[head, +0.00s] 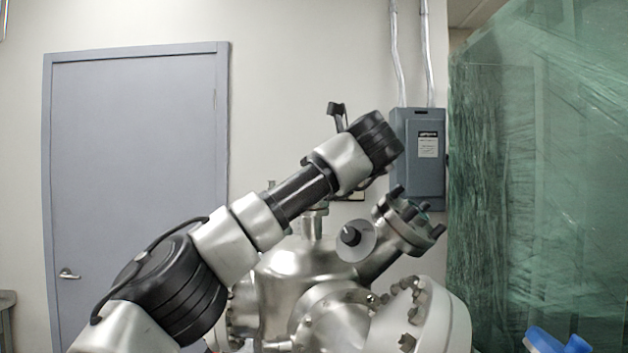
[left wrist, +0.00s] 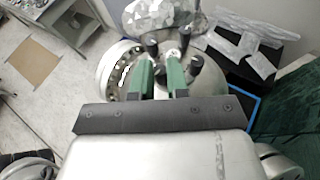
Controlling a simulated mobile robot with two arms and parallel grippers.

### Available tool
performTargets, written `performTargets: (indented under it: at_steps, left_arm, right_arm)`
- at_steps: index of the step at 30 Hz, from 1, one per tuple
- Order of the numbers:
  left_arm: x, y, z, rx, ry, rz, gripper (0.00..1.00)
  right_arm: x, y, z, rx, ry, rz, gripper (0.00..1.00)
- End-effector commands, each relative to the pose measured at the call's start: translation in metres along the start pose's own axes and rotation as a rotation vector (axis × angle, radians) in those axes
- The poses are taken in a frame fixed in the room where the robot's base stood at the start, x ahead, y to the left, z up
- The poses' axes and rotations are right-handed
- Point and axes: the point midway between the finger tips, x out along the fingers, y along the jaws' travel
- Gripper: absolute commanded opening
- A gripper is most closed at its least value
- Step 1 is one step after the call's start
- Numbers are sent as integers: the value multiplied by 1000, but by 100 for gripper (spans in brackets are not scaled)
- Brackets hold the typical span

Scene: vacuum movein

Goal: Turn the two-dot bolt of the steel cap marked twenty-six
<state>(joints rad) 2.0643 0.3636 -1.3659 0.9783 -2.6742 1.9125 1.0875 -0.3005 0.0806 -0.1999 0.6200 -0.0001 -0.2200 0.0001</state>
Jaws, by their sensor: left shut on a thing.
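A steel chamber (head: 290,268) stands in the middle of the head view. An angled port ends in a steel cap (head: 405,228) with several black-headed bolts around its rim. No number or dots are readable. My left arm rises from the lower left, and its wrist hides the gripper in the head view. In the left wrist view my left gripper (left wrist: 162,62) has its green fingers at the cap's bolts, shut on a black bolt. Which bolt is held is hard to make out. Another black bolt (left wrist: 196,64) stands just right of the fingers. My right gripper is not in view.
A large bolted flange (head: 425,318) is at the lower right of the chamber. A grey electrical box (head: 418,150) hangs on the wall behind. Green plastic sheeting (head: 540,170) covers the right side. A closed grey door (head: 135,160) is at the left.

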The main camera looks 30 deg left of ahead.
Motion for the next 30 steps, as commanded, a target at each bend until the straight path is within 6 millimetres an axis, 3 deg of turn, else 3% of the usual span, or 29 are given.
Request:
performTargets:
  at_steps: [9, 24, 25, 30]
  left_arm:
    - [-1, -1, 2, -42, -4, 93, 0]
    - [0, -2, 2, -48, -3, 106, 0]
    - [0, -2, 2, -48, -3, 106, 20]
    - [0, -2, 1, -46, -2, 106, 41]
  right_arm:
    - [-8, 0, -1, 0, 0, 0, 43]
    - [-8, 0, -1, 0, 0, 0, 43]
    - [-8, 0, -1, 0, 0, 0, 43]
    - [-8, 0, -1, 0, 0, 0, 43]
